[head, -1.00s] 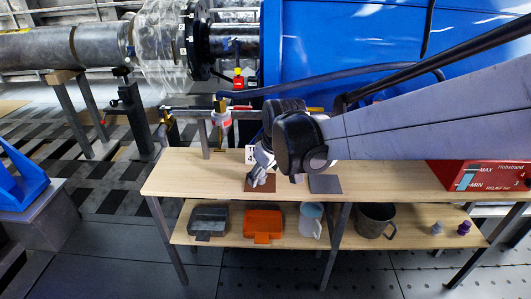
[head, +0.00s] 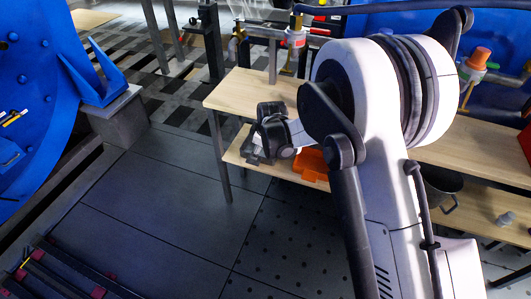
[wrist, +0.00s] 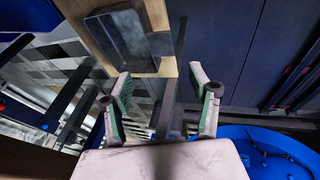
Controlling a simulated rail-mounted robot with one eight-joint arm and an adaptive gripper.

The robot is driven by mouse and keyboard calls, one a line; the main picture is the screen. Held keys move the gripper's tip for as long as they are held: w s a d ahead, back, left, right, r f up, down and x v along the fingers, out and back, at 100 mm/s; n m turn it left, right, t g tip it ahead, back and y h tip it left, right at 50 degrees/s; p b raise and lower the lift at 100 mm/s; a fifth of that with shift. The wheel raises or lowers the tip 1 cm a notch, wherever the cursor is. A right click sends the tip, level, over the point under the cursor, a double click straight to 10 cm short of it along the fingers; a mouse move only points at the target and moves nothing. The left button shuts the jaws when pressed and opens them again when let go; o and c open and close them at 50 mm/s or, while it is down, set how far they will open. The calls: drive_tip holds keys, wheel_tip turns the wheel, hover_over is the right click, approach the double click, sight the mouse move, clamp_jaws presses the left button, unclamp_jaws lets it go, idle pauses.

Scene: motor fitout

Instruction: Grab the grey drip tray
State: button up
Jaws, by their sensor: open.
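The grey drip tray (wrist: 122,36) lies on the light wooden lower shelf in the upper left of the wrist view, with a short tab on its right side. In the head view only part of the grey tray (head: 248,147) shows beside my wrist, which hides the rest. My gripper (wrist: 162,82) is open and empty in the wrist view. Its two fingers point towards the shelf edge, apart from the tray, which appears beyond and to the left of them. My gripper's fingers cannot be made out in the head view.
An orange tray (head: 311,165) lies on the lower shelf right of the grey one. A dark grey mug (head: 441,187) stands further right. The wooden tabletop (head: 245,91) is above the shelf. The floor (head: 170,195) in front and left of the bench is clear.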

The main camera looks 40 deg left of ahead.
sight(257, 161)
drive_tip(key=shift+n, duration=0.3)
drive_tip(key=b+x, duration=0.2)
drive_tip(key=x, duration=0.8)
drive_tip(key=shift+w+f+b, duration=0.15)
drive_tip(key=shift+w+b, duration=0.1)
drive_tip(key=shift+b, duration=0.05)
drive_tip(key=shift+b+x, duration=1.25)
drive_tip(key=shift+x, duration=1.4)
drive_tip(key=shift+c, duration=0.4)
drive_tip(key=c, duration=1.3)
drive_tip(key=shift+c, duration=0.2)
